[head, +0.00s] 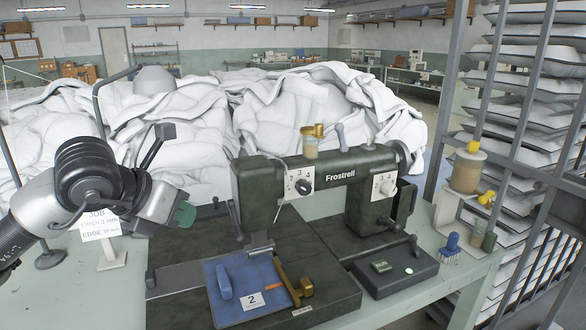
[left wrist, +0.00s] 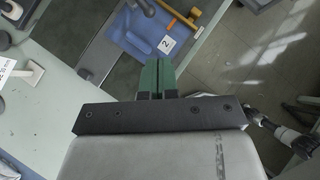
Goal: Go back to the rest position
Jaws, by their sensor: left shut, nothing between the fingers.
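My left gripper (head: 186,214) is at the left in the head view, in front of the dark green sewing machine (head: 320,185) and left of it. Its green fingertips are shut with nothing between them, and they also show closed together in the left wrist view (left wrist: 157,76). The gripper is held above the table and apart from the machine. My right gripper does not show in the head view. A black and pale jointed part at the right edge of the left wrist view may be my right arm.
A blue plate (head: 232,305) with a "2" label lies on the machine's base. A job card (head: 100,224) stands behind my left arm. White duvet heaps (head: 270,110) fill the back. A metal rack (head: 520,130) stands right. Tiled floor (left wrist: 270,65) shows beyond the table edge.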

